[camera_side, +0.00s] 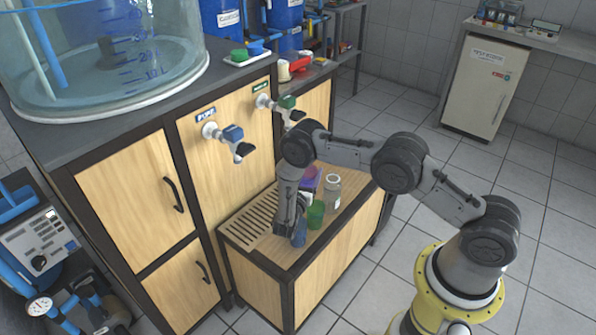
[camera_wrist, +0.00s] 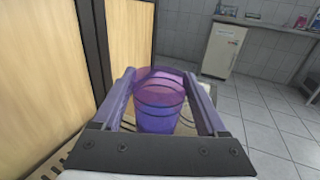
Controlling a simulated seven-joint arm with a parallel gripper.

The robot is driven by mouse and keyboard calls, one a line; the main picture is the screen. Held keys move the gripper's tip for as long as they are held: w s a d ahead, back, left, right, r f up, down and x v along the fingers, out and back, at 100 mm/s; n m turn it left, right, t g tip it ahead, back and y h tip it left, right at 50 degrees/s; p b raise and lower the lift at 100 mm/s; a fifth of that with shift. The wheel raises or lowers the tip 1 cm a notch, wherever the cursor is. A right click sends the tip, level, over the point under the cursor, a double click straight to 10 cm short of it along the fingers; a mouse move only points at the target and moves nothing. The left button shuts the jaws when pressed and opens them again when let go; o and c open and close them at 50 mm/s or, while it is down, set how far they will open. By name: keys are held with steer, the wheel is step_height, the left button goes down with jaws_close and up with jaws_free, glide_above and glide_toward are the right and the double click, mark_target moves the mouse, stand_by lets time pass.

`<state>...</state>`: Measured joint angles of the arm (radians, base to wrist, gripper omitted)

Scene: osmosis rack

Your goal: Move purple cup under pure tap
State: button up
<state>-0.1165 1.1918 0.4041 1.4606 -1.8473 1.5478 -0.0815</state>
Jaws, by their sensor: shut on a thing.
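The purple cup (camera_wrist: 160,105) is upright between the two fingers of my gripper (camera_wrist: 165,85) in the wrist view, with a finger on each side. In the side view the purple cup (camera_side: 311,181) shows partly behind my arm, by the low bench. I cannot tell whether its base touches the bench. The pure tap (camera_side: 233,138), with a blue handle and a blue "PURE" label (camera_side: 205,114), is on the wooden cabinet front, up and left of the cup. The slatted drain grate (camera_side: 250,220) lies below it, with no cup visible on it.
A green cup (camera_side: 316,214), a blue cup (camera_side: 299,234) and a clear jar (camera_side: 332,190) stand on the bench near my gripper. A green-handled tap (camera_side: 288,103) juts out right of the pure tap. A large clear tank (camera_side: 110,60) stands above left.

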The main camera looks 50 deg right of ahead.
steer(key=shift+s+a+r, duration=0.2)
steer(key=shift+s+r, duration=0.05)
steer(key=shift+s, duration=0.3)
steer(key=shift+s+a+r, duration=0.2)
steer(key=shift+s+r, duration=0.05)
steer(key=shift+s, duration=0.25)
steer(key=shift+s+a+r, duration=0.1)
steer(key=shift+r, duration=0.15)
steer(key=shift+a+n+t, duration=0.2)
steer(key=shift+n+t, duration=0.1)
steer(key=shift+t, duration=0.1)
steer(key=s+a+n+t+y, duration=0.1)
steer(key=a+n+t+y, duration=0.8)
steer(key=a, duration=0.7)
steer(key=shift+m+y, duration=0.3)
steer(key=shift+y, duration=0.1)
steer(key=shift+w+a+f, duration=0.1)
steer(key=shift+w+f, duration=3.1)
steer(key=shift+w, duration=0.25)
steer(key=shift+w+a+f, duration=0.1)
steer(key=shift+w+f, duration=3.1)
steer(key=shift+w, duration=0.25)
